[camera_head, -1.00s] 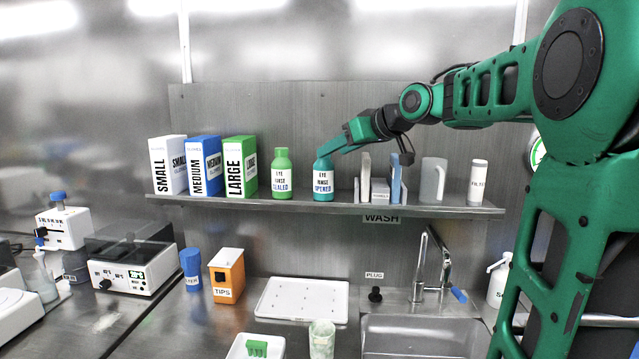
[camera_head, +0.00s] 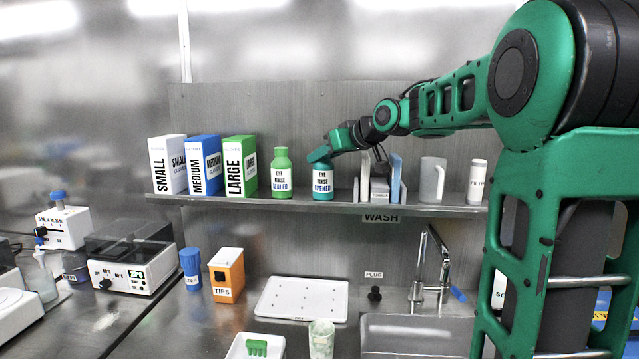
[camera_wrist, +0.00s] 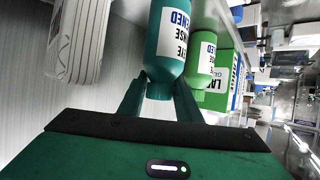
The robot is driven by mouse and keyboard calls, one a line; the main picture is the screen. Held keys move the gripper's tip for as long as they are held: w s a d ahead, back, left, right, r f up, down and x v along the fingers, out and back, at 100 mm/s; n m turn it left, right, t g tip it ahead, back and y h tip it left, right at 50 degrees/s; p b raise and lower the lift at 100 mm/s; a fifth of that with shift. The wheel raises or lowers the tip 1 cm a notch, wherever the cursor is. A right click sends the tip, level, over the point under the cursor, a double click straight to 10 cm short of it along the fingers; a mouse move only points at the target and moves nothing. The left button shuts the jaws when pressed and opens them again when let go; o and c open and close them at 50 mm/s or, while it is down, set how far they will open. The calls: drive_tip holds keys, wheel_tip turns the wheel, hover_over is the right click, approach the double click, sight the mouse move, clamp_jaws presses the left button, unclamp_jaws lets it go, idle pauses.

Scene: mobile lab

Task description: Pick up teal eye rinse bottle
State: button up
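The teal eye rinse bottle (camera_head: 323,184), labelled "OPENED", stands upright on the wall shelf. In the wrist view the teal bottle (camera_wrist: 172,42) points its cap toward my gripper. My gripper (camera_head: 318,155) is at the bottle's top, coming in from the right. In the wrist view the fingers of my gripper (camera_wrist: 161,82) are apart, one on each side of the cap. I see no clear grip on it, and finger contact is hard to judge.
A green eye rinse bottle (camera_head: 282,175), labelled "SEALED", stands close on the left. Glove boxes (camera_head: 238,167) are farther left. Upright thin items (camera_head: 395,178), a white jug (camera_head: 432,180) and a white bottle (camera_head: 478,180) stand to the right on the shelf (camera_head: 340,208). The sink lies below.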

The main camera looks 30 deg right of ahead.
clamp_jaws()
drive_tip(key=shift+r, duration=0.45)
drive_tip(key=r, duration=0.4)
drive_tip(key=shift+s+a, duration=0.3)
drive_tip(key=shift+a, duration=0.1)
drive_tip(key=s+a+r, duration=0.6)
drive_tip(key=a, duration=0.2)
drive_tip(key=shift+s+a, duration=0.25)
drive_tip(key=shift+a, duration=0.1)
